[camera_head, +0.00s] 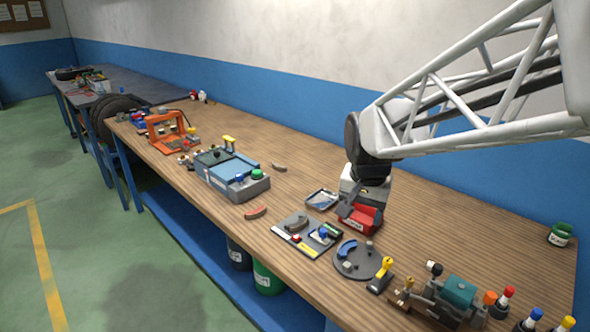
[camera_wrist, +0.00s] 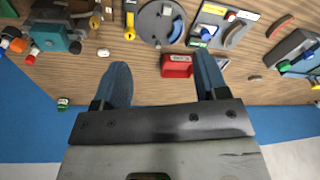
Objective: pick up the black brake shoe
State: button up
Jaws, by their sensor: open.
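The darkest curved shoe I see is a dark grey brake shoe (camera_head: 296,222), lying on a flat tray (camera_head: 284,235) left of my gripper; it also shows in the wrist view (camera_wrist: 237,36). I cannot tell for sure that it is the black one. My gripper (camera_head: 359,208) is open, above the bench near a red bin (camera_head: 354,226). In the wrist view its two blue-grey fingers (camera_wrist: 163,78) are spread, and the red bin (camera_wrist: 177,67) shows between and beyond them. The grey shoe is apart from the fingers, beyond the right one.
Other curved shoes are red-brown (camera_head: 256,212), tan-grey (camera_head: 279,167) and blue (camera_head: 347,249), the last on a round plate (camera_head: 371,267). A blue-grey machine (camera_head: 229,172), a small bin (camera_head: 321,199) and a vise (camera_head: 455,294) stand nearby.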

jog(key=w+a+f+m, duration=0.2)
jog(key=w+a+f, duration=0.1)
jog(key=w, duration=0.4)
jog(key=w+a+f+m, duration=0.1)
jog(key=w+a+f, duration=0.15)
jog(key=w, duration=0.45)
jog(key=m+g, duration=0.2)
jog(key=m, duration=0.2)
send_over(297, 222)
jog(key=f, duration=1.2)
jog(key=shift+s+d+f, duration=0.15)
jog(key=shift+s+d, duration=0.1)
jog(key=shift+s, duration=0.05)
jog(key=shift+w+a+f, duration=0.2)
jog(key=shift+w+f, duration=0.1)
jog(key=shift+f, duration=0.05)
jog(key=shift+f, duration=1.25)
jog(key=shift+s+f, duration=0.15)
jog(key=shift+f, duration=2.45)
